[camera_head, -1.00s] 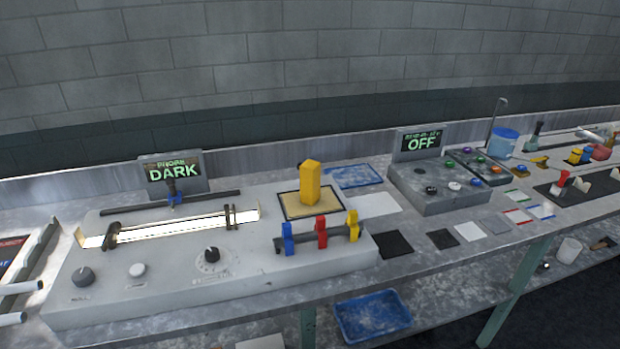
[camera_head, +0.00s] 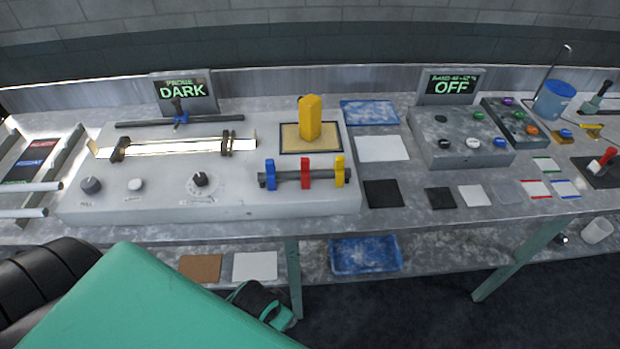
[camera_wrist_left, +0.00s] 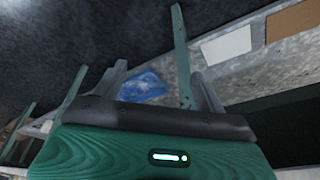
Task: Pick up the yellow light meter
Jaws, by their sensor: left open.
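The yellow light meter (camera_head: 311,120) is an upright yellow block. It stands on a tan, black-edged pad (camera_head: 290,146) at the right end of the grey bench unit, below centre-top of the head view. My left gripper (camera_wrist_left: 158,74) shows in the left wrist view with its two fingers spread and nothing between them. It is away from the meter, low in front of the bench; the meter is not in the wrist view. In the head view my green left arm covers the lower left. My right gripper is not in view.
The grey unit (camera_head: 240,202) carries a glowing tube, knobs and a rail with blue, red and yellow clips (camera_head: 304,176) in front of the meter. An OFF control box (camera_head: 460,150) stands to the right. A blue tray (camera_head: 365,255) lies on the lower shelf.

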